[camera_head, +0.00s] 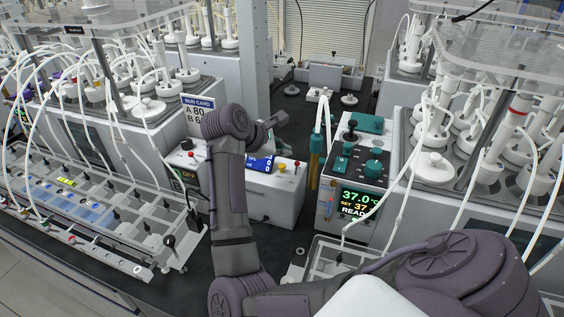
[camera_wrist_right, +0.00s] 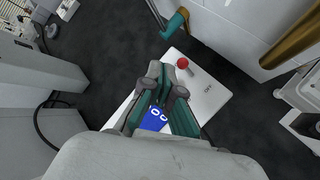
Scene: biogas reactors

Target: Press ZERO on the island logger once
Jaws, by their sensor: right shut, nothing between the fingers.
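The island logger, as I take it, is a white box (camera_head: 276,195) in the middle of the head view, with a blue display (camera_head: 262,163), a red button (camera_head: 297,163) and a yellow button (camera_head: 281,168) on top. In the right wrist view the white top (camera_wrist_right: 209,98), the blue display (camera_wrist_right: 155,118) and the red button (camera_wrist_right: 182,62) show. My right gripper (camera_head: 272,136) is over the logger, shut and empty. Its fingers (camera_wrist_right: 168,80) partly cover the logger top in the wrist view; contact cannot be told. No ZERO label is readable. My left gripper is not in view.
A run card (camera_head: 198,113) stands behind my right arm. A device with a green 37.0 °C display (camera_head: 357,203) is right of the logger. Reactor racks flank both sides, with white tubes (camera_head: 408,190) at the right. Dark bench (camera_head: 285,112) shows behind the logger.

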